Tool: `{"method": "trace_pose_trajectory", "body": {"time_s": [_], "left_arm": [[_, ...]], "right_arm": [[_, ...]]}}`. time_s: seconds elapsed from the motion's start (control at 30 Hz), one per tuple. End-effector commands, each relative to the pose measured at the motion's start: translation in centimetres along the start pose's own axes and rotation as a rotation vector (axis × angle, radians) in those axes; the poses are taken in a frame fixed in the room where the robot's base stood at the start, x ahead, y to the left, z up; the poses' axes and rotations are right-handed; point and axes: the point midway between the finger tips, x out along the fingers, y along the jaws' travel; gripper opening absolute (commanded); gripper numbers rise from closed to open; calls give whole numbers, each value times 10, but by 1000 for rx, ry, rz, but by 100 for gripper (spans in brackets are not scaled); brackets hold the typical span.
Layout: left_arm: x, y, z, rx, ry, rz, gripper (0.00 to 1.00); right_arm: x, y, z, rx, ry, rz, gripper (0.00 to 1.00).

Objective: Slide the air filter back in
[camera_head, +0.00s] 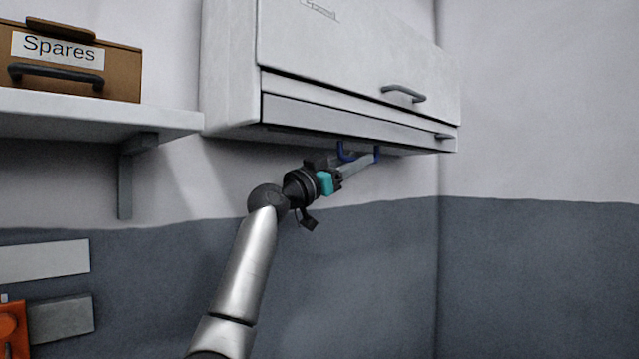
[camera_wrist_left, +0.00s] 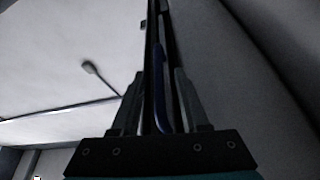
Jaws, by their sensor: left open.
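A white wall unit (camera_head: 340,60) hangs on the wall, with a narrow slot strip along its lower front. A blue handle (camera_head: 342,151) shows below its underside. I cannot make out the air filter's own body. My left gripper (camera_head: 370,158) reaches up from below to the unit's underside, beside the blue handle. In the left wrist view its fingers (camera_wrist_left: 159,75) are apart, and a blue strip (camera_wrist_left: 160,92) shows between them. I cannot tell whether they touch it. My right gripper is not in view.
A front panel handle (camera_head: 403,93) sticks out of the unit. A shelf (camera_head: 100,112) with a brown Spares box (camera_head: 75,62) stands at left, held by a bracket (camera_head: 124,185). The wall below and right of the unit is clear.

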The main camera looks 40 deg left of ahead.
Motion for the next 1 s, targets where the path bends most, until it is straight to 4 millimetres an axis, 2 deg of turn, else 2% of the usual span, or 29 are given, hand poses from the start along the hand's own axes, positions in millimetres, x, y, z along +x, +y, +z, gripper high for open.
{"method": "trace_pose_trajectory", "body": {"time_s": [0.03, 0.4, 0.6, 0.8, 1.0], "left_arm": [[-10, 1, 4, 7, -1, -1, 45], [-86, 1, 5, 7, -1, -2, 45], [-117, 0, 3, 4, 1, -2, 45], [-131, 0, 0, 2, 2, -2, 45], [-133, 0, -1, 1, 3, -2, 45]], "right_arm": [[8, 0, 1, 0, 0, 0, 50], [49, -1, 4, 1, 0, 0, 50], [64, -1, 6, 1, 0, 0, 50], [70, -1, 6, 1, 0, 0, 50], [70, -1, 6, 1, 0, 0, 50]]}}
